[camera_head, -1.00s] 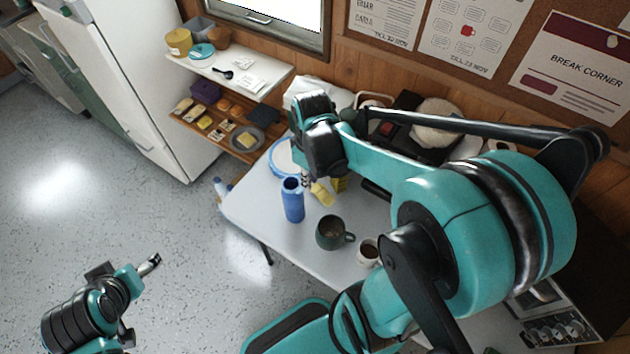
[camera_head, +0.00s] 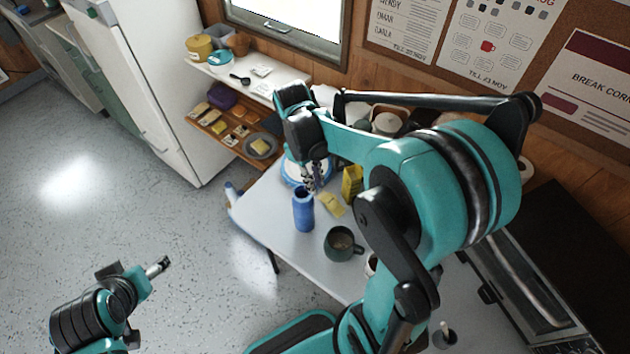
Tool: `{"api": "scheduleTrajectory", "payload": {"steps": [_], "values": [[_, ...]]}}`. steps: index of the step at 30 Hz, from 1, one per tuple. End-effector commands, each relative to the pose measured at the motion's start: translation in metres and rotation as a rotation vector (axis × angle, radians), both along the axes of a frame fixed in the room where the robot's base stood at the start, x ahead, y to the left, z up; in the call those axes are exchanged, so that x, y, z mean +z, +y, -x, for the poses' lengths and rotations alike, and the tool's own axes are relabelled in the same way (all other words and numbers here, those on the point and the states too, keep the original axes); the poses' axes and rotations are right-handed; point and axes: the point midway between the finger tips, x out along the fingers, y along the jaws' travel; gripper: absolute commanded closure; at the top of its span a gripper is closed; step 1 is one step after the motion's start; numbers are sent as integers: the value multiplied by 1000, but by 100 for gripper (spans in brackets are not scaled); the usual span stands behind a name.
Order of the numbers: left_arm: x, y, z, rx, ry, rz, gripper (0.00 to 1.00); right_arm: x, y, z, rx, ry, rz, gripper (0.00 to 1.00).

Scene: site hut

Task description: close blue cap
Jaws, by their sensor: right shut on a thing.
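A blue bottle (camera_head: 303,211) stands upright on the light table, with its top showing. My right gripper (camera_head: 313,184) points down just behind and to the right of the bottle's top, close to it. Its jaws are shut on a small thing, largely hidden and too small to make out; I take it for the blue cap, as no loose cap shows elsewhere. I cannot tell whether it touches the bottle. My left gripper (camera_head: 158,268) is over the floor at lower left, away from the table; its jaws are too small to read.
A dark mug (camera_head: 341,244) stands right of the bottle. A yellow sponge-like piece (camera_head: 331,204) and a yellow box (camera_head: 352,182) lie behind it. A blue-rimmed plate (camera_head: 289,177) is at the back. Shelves (camera_head: 237,148) stand beyond. The table's front left is clear.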

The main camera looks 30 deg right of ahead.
Motion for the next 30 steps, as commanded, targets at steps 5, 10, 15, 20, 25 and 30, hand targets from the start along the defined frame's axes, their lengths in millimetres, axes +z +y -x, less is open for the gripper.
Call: {"api": "scheduleTrajectory", "payload": {"steps": [5, 10, 15, 20, 25, 30], "values": [[0, 0, 0, 0, 0, 0, 26, 0, 0, 0, 0, -1, 0, 64], [0, 0, 0, 0, 0, 0, 26, 0, 0, 0, 0, -1, 0, 64], [0, 0, 0, 0, 0, 0, 26, 8, 1, -2, 1, -1, -1, 64], [0, 0, 0, 0, 0, 0, 26, 35, 3, -7, 2, -1, -1, 64], [0, 0, 0, 0, 0, 0, 26, 73, 7, -16, 2, -1, -1, 64], [0, 0, 0, 0, 0, 0, 26, 101, 9, -22, 1, -1, -1, 64]]}}
